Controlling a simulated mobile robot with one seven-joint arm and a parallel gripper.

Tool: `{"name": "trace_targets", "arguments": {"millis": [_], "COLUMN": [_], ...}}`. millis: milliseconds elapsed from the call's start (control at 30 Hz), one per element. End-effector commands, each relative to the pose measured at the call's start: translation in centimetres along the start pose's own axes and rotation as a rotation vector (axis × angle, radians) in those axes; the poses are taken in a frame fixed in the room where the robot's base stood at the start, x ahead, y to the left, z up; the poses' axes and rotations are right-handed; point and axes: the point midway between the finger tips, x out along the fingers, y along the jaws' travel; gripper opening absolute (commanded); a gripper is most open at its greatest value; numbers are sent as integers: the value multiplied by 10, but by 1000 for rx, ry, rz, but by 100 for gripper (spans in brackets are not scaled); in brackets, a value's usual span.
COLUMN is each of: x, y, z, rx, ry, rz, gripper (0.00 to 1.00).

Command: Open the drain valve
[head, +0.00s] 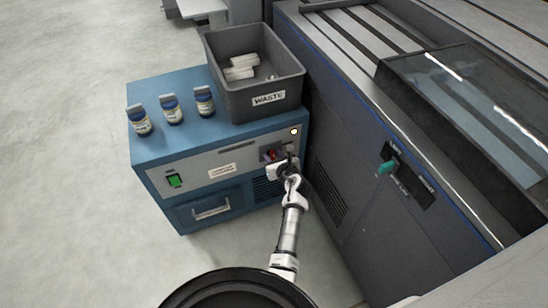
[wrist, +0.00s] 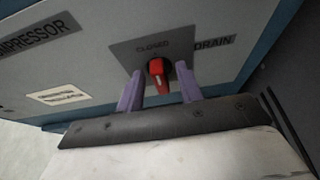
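The drain valve is a red knob (wrist: 158,76) on a grey plate marked CLOSED, with a DRAIN label (wrist: 214,43) to its right in the wrist view. In the head view the red knob (head: 272,155) shows at the right of the blue compressor cabinet's front panel. My gripper (wrist: 160,92) is open, with one purple finger on each side of the knob. Gaps show between the fingers and the knob. In the head view my gripper (head: 282,166) is at the panel and partly covers the valve area.
The blue cabinet (head: 160,152) carries several small bottles and a grey WASTE bin (head: 268,98). A green switch (head: 174,181) is at the panel's left. A large grey machine (head: 350,170) with a teal handle (head: 387,167) stands close on the right. Floor is free at left.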

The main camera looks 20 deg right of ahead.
Motion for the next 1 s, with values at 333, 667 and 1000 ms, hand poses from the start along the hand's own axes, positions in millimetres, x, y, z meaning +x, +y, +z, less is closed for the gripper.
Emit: {"name": "trace_targets", "arguments": {"millis": [333, 667, 1000], "x": [1, 0, 0], "y": [0, 0, -2], "z": [0, 0, 2], "rx": [0, 10, 151], "ry": [0, 0, 2], "rz": [1, 4, 63], "gripper": [25, 6, 6]}}
